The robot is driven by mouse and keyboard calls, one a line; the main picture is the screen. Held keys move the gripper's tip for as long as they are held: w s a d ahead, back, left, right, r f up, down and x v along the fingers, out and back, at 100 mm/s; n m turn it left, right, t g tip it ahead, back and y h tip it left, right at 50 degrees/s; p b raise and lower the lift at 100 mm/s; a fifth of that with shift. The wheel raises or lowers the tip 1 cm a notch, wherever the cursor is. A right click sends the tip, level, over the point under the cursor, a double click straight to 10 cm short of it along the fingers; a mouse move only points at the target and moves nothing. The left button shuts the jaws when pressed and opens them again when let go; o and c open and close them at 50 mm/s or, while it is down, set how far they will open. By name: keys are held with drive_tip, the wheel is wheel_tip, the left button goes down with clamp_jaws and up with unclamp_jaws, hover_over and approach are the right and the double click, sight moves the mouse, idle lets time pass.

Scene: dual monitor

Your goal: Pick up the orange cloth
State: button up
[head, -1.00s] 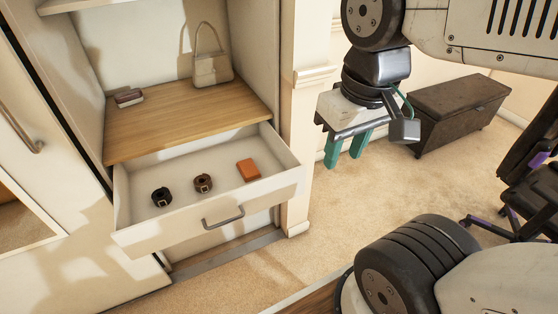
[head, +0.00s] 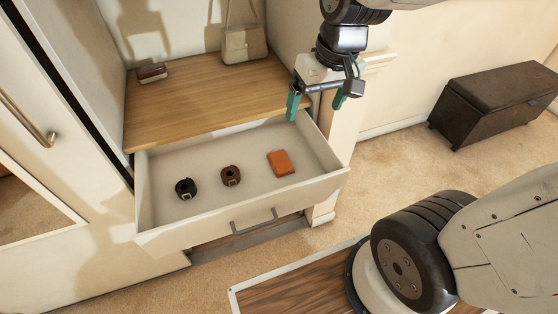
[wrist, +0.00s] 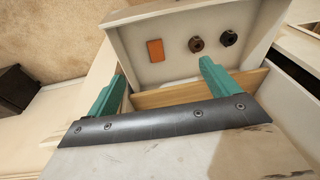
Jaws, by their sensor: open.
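The orange cloth (head: 280,163) is a small folded rectangle lying flat in the right part of the open white drawer (head: 190,230). It also shows in the wrist view (wrist: 155,50), between and beyond my fingertips. My gripper (head: 315,108) has teal fingers, spread apart and empty. In the head view it is above the back right corner of the drawer, up and to the right of the cloth. In the wrist view my gripper (wrist: 164,78) points toward the drawer, with a gap between it and the cloth.
A brown rolled belt (head: 231,176) and a black rolled belt (head: 186,188) lie left of the cloth. A wooden shelf (head: 190,100) above the drawer holds a handbag (head: 244,44) and a brown wallet (head: 151,72). A dark bench (head: 495,100) stands at right.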

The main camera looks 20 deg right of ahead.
drive_tip(key=w+f, duration=1.1)
drive_tip(key=f, duration=0.2)
drive_tip(key=t+h, duration=0.1)
approach(281, 159)
wheel_tip(281, 159, down, 2)
drive_tip(key=shift+s+d+f+m, duration=0.1)
drive_tip(key=shift+d+f+m, duration=0.1)
drive_tip(key=shift+m, duration=0.1)
drive_tip(key=shift+w+a+x, duration=0.15)
drive_tip(key=shift+x, duration=1.45)
drive_tip(key=shift+w+a+x, duration=0.15)
drive_tip(key=shift+x, duration=1.4)
drive_tip(key=shift+r, duration=0.1)
drive_tip(key=c, duration=1.2)
drive_tip(key=shift+o, duration=0.2)
